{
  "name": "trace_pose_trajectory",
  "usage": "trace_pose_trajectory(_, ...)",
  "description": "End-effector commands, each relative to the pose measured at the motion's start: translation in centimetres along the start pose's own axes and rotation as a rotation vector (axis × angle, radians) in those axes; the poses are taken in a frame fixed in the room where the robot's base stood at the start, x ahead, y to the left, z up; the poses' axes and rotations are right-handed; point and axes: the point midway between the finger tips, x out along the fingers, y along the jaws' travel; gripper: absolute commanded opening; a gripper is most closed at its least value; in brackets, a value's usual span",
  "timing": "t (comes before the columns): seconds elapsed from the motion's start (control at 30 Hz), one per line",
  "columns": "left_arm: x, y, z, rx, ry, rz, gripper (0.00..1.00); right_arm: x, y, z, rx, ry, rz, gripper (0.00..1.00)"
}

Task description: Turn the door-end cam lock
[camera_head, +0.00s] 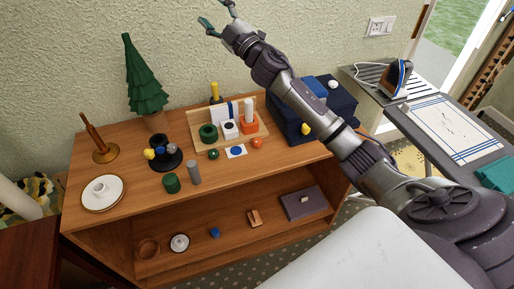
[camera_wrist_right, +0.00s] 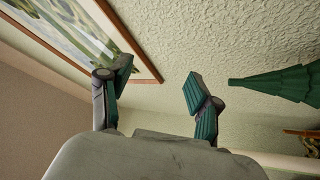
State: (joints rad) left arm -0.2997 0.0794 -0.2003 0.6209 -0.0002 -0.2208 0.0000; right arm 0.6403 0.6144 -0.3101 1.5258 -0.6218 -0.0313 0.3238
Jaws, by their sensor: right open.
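I cannot clearly pick out the door-end cam lock. A dark blue box (camera_head: 345,102) stands at the right end of the wooden shelf unit's top, with a small yellow piece (camera_head: 305,129) at its front and a white round piece (camera_head: 333,84) on top. A flat purple-grey box (camera_head: 290,207) with a small pale piece on it lies on the lower shelf. My right gripper (camera_head: 218,15) is raised against the wall, high above the shelf unit and away from both boxes. In the wrist view its green-padded fingers (camera_wrist_right: 158,78) are apart with nothing between them. My left gripper is out of view.
The wooden shelf unit (camera_head: 128,200) carries a wooden tray (camera_head: 262,131) of small items, a green tree (camera_head: 143,80) and a white plate (camera_head: 117,192). An ironing board with an iron (camera_head: 396,78) stands right. A framed picture (camera_wrist_right: 75,30) hangs near the gripper.

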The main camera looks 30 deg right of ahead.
Motion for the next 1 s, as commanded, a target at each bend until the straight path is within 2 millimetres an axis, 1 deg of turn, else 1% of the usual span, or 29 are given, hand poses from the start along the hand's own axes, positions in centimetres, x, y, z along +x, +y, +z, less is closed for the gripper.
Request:
trace_pose_trajectory(0.03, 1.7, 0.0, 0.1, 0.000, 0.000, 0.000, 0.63, -0.3, -2.3, -3.5, -0.076, 0.163, -0.058, 0.63)
trace_pose_trajectory(0.07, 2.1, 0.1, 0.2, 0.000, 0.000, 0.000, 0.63, -0.6, -3.7, -5.7, -0.121, 0.258, -0.110, 0.63)
trace_pose_trajectory(0.1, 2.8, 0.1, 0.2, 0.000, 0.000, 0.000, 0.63, -1.4, -6.0, -8.1, -0.184, 0.374, -0.194, 0.63)
trace_pose_trajectory(0.17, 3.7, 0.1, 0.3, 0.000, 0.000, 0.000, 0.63, -3.2, -9.9, -10.6, -0.282, 0.521, -0.348, 0.63)
trace_pose_trajectory(0.2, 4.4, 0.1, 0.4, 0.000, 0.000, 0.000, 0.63, -4.8, -12.8, -11.4, -0.350, 0.595, -0.468, 0.63)
trace_pose_trajectory(0.23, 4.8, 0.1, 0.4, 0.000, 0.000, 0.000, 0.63, -6.2, -14.9, -11.5, -0.402, 0.638, -0.566, 0.63)
trace_pose_trajectory(0.27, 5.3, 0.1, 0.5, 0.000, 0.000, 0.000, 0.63, -7.5, -16.9, -11.2, -0.457, 0.668, -0.669, 0.63)
trace_pose_trajectory(0.3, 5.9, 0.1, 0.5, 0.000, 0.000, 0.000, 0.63, -9.5, -19.4, -10.2, -0.528, 0.688, -0.813, 0.63)
trace_pose_trajectory(0.37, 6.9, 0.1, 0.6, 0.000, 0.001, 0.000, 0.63, -12.4, -22.3, -7.7, -0.638, 0.670, -1.035, 0.63)
trace_pose_trajectory(0.4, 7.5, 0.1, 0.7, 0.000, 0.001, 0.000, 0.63, -14.2, -23.5, -5.4, -0.712, 0.625, -1.181, 0.63)
trace_pose_trajectory(0.43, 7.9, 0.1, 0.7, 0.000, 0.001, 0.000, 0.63, -15.5, -24.1, -3.6, -0.762, 0.576, -1.286, 0.63)
trace_pose_trajectory(0.47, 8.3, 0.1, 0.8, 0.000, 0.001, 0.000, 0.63, -16.7, -24.3, -1.7, -0.812, 0.514, -1.383, 0.63)
trace_pose_trajectory(0.5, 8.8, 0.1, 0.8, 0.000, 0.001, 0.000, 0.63, -18.1, -24.1, 0.7, -0.870, 0.419, -1.498, 0.63)
trace_pose_trajectory(0.57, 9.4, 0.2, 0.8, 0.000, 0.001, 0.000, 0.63, -19.9, -23.2, 3.8, -0.943, 0.261, -1.639, 0.63)
trace_pose_trajectory(0.6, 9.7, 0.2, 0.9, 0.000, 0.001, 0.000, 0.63, -20.9, -22.3, 5.4, -0.981, 0.155, -1.709, 0.63)
trace_pose_trajectory(0.63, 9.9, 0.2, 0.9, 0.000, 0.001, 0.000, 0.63, -21.5, -21.6, 6.4, -1.005, 0.078, -1.751, 0.63)
trace_pose_trajectory(0.7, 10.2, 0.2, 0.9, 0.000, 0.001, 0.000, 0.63, -22.6, -20.0, 8.1, -1.043, -0.074, -1.818, 0.63)
trace_pose_trajectory(0.8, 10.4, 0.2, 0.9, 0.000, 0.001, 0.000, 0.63, -23.5, -18.5, 9.2, -1.068, -0.209, -1.863, 0.63)
trace_pose_trajectory(0.9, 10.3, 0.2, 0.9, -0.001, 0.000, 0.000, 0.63, -23.9, -18.2, 9.9, -1.073, -0.253, -1.877, 0.63)
trace_pose_trajectory(1.0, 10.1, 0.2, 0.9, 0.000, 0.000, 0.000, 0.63, -24.1, -18.9, 10.7, -1.071, -0.253, -1.880, 0.63)
